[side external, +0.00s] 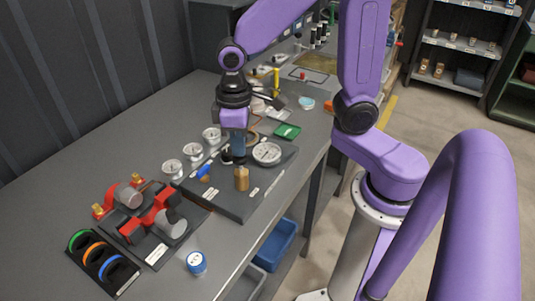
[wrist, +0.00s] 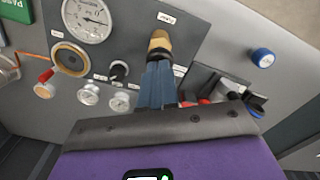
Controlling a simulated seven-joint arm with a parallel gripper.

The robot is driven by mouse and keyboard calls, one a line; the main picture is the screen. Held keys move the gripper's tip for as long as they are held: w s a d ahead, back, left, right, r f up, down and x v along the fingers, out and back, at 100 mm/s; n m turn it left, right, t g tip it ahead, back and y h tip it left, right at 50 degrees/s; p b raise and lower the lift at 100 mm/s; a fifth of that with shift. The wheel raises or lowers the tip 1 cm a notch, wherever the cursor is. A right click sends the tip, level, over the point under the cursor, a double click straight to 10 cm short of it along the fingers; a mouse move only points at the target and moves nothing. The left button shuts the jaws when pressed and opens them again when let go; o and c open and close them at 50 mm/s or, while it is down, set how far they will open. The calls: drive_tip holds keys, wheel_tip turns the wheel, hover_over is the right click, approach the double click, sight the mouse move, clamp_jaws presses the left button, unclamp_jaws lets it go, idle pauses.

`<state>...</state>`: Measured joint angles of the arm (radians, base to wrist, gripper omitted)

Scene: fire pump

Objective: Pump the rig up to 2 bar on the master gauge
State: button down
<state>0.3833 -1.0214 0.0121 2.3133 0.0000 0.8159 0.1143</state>
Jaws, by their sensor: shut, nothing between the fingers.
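The large white dial gauge (side external: 267,153) sits on the dark rig panel (side external: 226,203), right of my gripper in the side view. It also shows at the top left of the wrist view (wrist: 86,18); its needle is seen but the numbers are too small to read. An upright brass cylinder (side external: 241,180) stands on the panel, and its gold top (wrist: 159,42) is just beyond my fingertips.
Small gauges (side external: 193,151) line the panel's far-left edge. Red valve fittings (side external: 155,213) and a rack of coloured rings (side external: 102,262) are at the front left. A blue-capped round item (side external: 196,263) stands near the bench edge. A green tray (side external: 287,131) is behind. The bench's left side is clear.

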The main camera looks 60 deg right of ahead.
drive_tip(key=shift+f, duration=0.1)
drive_tip(key=shift+f, duration=1.45)
drive_tip(key=shift+r, duration=1.65)
wheel_tip(320, 180, up, 7)
drive_tip(key=s+d+f+n, duration=0.2)
drive_tip(key=s+n, duration=0.1)
drive_tip(key=s, duration=0.5)
drive_tip(key=s+d+f+n, duration=0.2)
drive_tip(key=s+f+n, duration=0.1)
drive_tip(key=s, duration=0.4)
drive_tip(key=shift+s+n, duration=0.3)
drive_tip(key=shift+s, duration=0.05)
